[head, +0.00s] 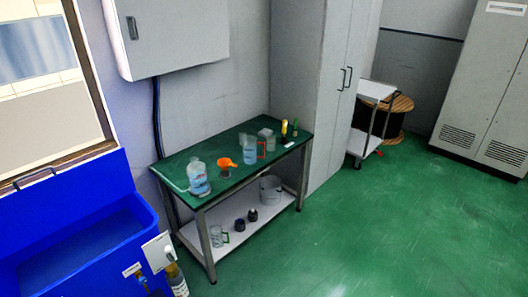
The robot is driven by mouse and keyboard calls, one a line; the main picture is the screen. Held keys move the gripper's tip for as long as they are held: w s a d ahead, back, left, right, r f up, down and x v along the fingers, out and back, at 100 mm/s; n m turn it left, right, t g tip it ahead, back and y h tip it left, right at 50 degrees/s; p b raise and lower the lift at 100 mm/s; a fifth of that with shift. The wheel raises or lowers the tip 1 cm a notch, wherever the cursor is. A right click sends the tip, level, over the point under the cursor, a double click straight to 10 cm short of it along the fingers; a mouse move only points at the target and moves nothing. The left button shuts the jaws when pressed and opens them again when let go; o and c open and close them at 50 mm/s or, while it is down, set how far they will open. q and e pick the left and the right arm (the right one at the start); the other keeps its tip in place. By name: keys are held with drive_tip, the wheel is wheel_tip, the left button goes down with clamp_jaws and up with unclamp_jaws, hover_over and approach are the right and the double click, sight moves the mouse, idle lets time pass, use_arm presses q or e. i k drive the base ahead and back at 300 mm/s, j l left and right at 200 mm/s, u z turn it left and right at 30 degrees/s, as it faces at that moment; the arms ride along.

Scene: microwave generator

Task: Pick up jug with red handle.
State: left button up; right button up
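A clear jug with a red handle (251,152) stands on the green top of a metal table (232,185), right of the orange item. Its red handle is on its right side. It is small in the head view, and its body is hard to tell from the clear containers beside it. Neither of my grippers is in view.
On the table are a large clear bottle (199,179), an orange funnel-like item (226,164) and a yellow item (284,128). The lower shelf holds a bucket (271,190). A blue sink (75,235) stands left. Green floor (380,220) is clear at right.

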sight(254, 151)
drive_tip(key=i+u, duration=0.1)
drive_tip(key=u, duration=0.25)
drive_tip(key=l+u, duration=0.15)
drive_tip(key=u, duration=0.2)
drive_tip(key=i+l+u, duration=0.1)
drive_tip(key=u, duration=0.2)
drive_tip(key=i+l+u, duration=0.2)
drive_tip(key=l+u, duration=0.25)
drive_tip(key=l, duration=0.2)
drive_tip(key=i+l+u, duration=0.2)
drive_tip(key=l, duration=0.15)
drive_tip(key=l+u, duration=0.2)
drive_tip(key=l, duration=0.9)
drive_tip(key=i+l, duration=0.1)
drive_tip(key=l, duration=0.7)
drive_tip(key=i+l, duration=0.1)
drive_tip(key=l, duration=0.65)
